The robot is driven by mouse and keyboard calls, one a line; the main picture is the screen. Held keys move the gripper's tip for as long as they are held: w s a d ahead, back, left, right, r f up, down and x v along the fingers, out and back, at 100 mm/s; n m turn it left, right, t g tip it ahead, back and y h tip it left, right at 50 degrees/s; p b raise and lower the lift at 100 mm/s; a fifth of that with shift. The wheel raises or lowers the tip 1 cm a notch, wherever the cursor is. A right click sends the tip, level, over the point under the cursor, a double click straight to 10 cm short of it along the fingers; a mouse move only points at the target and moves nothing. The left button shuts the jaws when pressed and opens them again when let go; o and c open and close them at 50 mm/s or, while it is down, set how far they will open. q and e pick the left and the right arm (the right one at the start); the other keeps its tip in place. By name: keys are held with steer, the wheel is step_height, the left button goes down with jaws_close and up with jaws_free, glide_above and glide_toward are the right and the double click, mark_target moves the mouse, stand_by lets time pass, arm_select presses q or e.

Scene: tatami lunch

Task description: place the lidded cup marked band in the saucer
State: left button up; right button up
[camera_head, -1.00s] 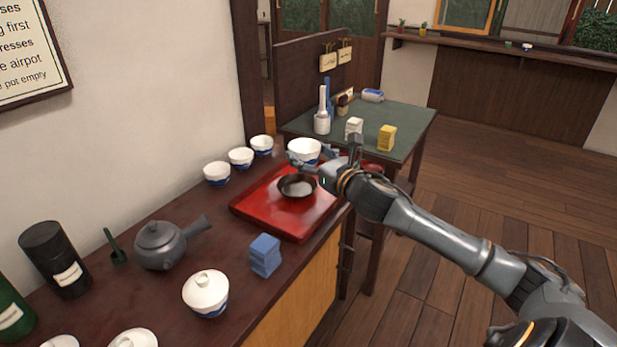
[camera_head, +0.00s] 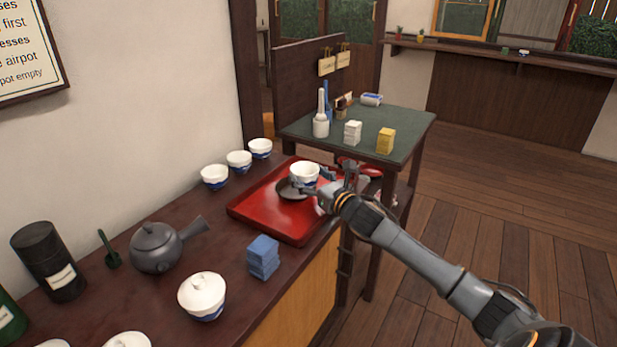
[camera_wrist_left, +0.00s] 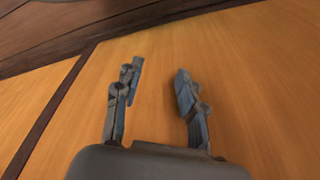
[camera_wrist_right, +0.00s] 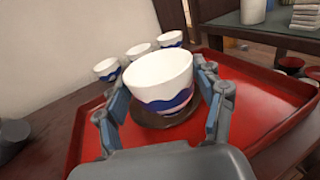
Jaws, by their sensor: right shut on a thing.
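My right gripper (camera_head: 322,178) is shut on a white cup (camera_head: 303,172) with a blue wavy band. In the right wrist view the cup (camera_wrist_right: 160,78) stands upright between the fingers (camera_wrist_right: 165,90), and a pinkish patch shows low on its side. I see no lid on it. The dark round saucer (camera_head: 286,191) lies on the red tray, partly hidden by the cup. The cup is over the saucer; I cannot tell whether they touch. A lidded white cup (camera_head: 202,295) stands on the counter in front. My left gripper (camera_wrist_left: 155,85) is open and empty before a wooden panel.
The red tray (camera_head: 265,213) is otherwise mostly clear. Several white and blue cups (camera_head: 239,161) stand behind it. A dark teapot (camera_head: 155,248) and a blue stack (camera_head: 263,257) are on the counter (camera_head: 185,225). A green-topped table (camera_head: 405,122) stands beyond the tray.

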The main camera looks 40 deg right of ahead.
arm_select(q)
steer(key=shift+r, duration=0.1)
arm_select(e)
steer(key=shift+f, duration=0.1)
steer(key=shift+f, duration=0.35)
steer(key=o, duration=1.2)
arm_select(q)
steer(key=shift+w+r, duration=0.3)
steer(key=shift+r, duration=0.6)
steer(key=shift+s+f, duration=0.1)
arm_select(e)
steer(key=shift+r, duration=0.15)
steer(key=shift+s+r, duration=0.2)
steer(key=shift+r, duration=0.1)
steer(key=s, duration=1)
steer(key=shift+p, duration=0.4)
arm_select(q)
steer(key=shift+s+a+f, duration=0.1)
steer(key=shift+s+f, duration=0.1)
steer(key=shift+f, duration=0.55)
steer(key=shift+s+d+f, duration=0.1)
steer(key=shift+s+f, duration=0.15)
steer(key=shift+f, duration=0.5)
steer(key=shift+s+a+f, duration=0.1)
steer(key=shift+s+f, duration=0.1)
steer(key=shift+f, duration=0.55)
arm_select(e)
steer(key=shift+s, duration=0.8)
